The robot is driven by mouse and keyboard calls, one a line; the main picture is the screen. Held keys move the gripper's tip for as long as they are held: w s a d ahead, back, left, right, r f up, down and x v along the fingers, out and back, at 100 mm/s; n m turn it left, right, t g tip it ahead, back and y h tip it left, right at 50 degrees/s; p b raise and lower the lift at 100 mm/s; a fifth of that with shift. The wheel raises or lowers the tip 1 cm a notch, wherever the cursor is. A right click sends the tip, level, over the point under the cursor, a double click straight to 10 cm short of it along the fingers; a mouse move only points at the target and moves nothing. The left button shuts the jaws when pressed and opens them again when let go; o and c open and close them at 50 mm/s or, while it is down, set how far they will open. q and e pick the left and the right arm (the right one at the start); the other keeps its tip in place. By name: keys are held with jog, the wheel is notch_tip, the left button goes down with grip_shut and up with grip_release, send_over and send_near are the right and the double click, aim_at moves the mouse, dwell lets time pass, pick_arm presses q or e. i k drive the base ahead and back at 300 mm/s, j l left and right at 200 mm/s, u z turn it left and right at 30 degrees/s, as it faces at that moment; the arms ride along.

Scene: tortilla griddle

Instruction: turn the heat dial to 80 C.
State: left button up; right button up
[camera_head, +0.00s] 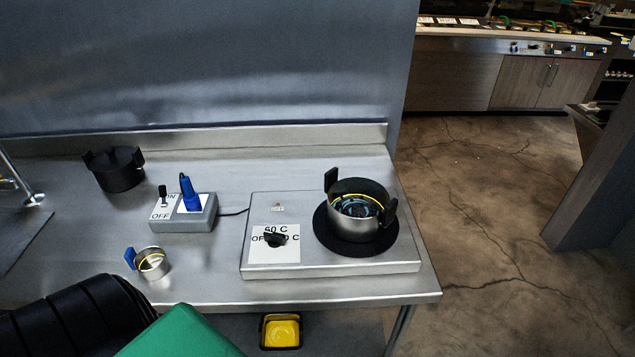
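The heat dial (275,240) is a small black knob on a white label (288,255) on the front left of the steel hot plate (330,263). The label reads "OFF" at the left, "60 C" at the top and a partly covered "C" value at the right. The knob's bar lies roughly sideways across the label; I cannot tell which end is its pointer. Neither gripper shows in the head view, and nothing touches the dial.
A steel pot (353,229) with black handles stands on the black burner. Left are a grey switch box (184,225) with a blue plug (190,194), a small blue-handled cup (153,264) and a black pot (117,172). A yellow bin (283,331) is below. The counter before the dial is clear.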

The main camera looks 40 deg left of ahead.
aim_at(275, 239)
jog(key=u, duration=1.05)
